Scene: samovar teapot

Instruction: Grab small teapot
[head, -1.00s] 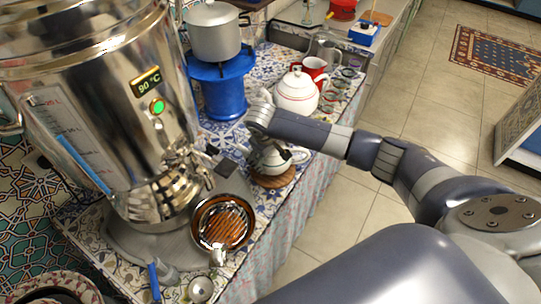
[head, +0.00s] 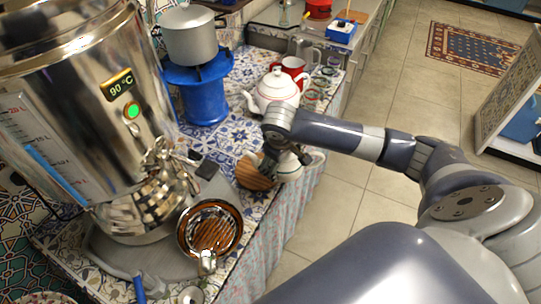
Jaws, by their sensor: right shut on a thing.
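The small white teapot (head: 290,168) is in the head view at the table's right edge, partly hidden by my right gripper. My right gripper (head: 283,152) is above it and shut on it; the fingers are mostly hidden by the wrist. The teapot is to the right of a round wooden trivet (head: 254,173); I cannot tell how high it is above the tabletop. A larger white teapot with red trim (head: 277,92) stands just behind my wrist. My left gripper is not in view.
A big steel samovar (head: 80,110) fills the left, with a round drip tray (head: 211,229) before it. A grey pot (head: 190,36) sits on a blue burner (head: 199,92). A red mug (head: 291,70) and several glasses stand behind. Open floor (head: 385,110) lies to the right.

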